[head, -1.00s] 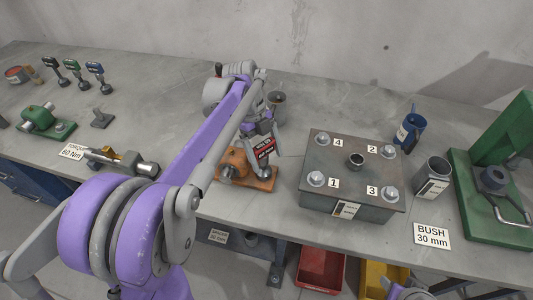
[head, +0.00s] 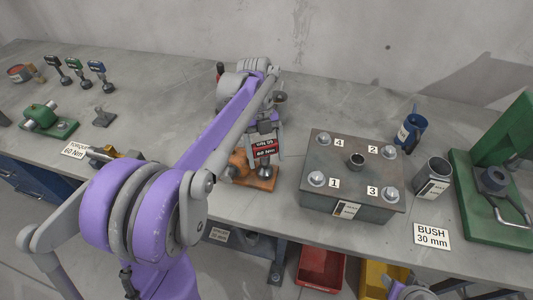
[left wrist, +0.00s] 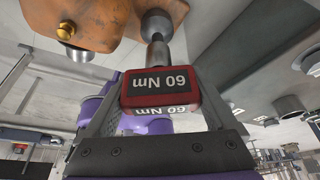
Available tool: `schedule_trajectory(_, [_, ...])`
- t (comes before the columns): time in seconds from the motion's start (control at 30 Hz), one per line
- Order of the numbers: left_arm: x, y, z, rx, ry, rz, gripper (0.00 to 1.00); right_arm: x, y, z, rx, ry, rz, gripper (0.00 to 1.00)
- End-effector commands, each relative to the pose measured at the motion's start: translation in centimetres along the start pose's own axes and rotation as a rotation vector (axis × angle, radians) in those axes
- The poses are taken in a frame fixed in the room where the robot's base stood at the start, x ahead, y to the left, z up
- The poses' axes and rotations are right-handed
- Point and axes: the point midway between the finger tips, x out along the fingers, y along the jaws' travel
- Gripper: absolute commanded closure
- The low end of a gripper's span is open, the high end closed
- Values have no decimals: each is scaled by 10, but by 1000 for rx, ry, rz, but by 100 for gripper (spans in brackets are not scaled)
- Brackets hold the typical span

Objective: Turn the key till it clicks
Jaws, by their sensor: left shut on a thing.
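The red key (head: 265,145) with a "60 Nm" label is in my left gripper (head: 265,153), whose fingers are shut on its head. In the left wrist view the red key (left wrist: 160,86) sits between the two fingers, and its metal shank runs up to a round grey end at the orange fixture (left wrist: 90,22). In the head view the orange fixture (head: 265,184) stands on the bench beside the gripper, partly hidden by my left arm. The contact at the shank's far end is not clear. Part of my right arm shows at the bottom edge; its jaws cannot be made out.
A grey block (head: 334,160) with numbered bolts stands right of the fixture. Several upright keys (head: 77,73) stand at far left. Red and yellow bins sit below.

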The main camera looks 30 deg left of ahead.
Motion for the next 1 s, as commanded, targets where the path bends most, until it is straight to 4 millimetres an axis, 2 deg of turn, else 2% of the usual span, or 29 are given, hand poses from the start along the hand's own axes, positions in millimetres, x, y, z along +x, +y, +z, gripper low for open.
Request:
schedule_trajectory(0.3, [0, 0, 0, 3, 0, 1, 100, 0, 0, 0, 0, 0, 0, 50])
schedule_trajectory(0.53, [0, 2, 0, 172, 1, 73, 100, -1, 0, -1, 0, 1, 0, 50])
schedule_trajectory(0.9, [0, 2, 0, 183, 1, 78, 100, -1, 0, -1, 0, 1, 0, 50])
schedule_trajectory(1.0, [0, 2, 0, 240, 0, 102, 100, -2, 0, -2, 0, 1, 0, 50])
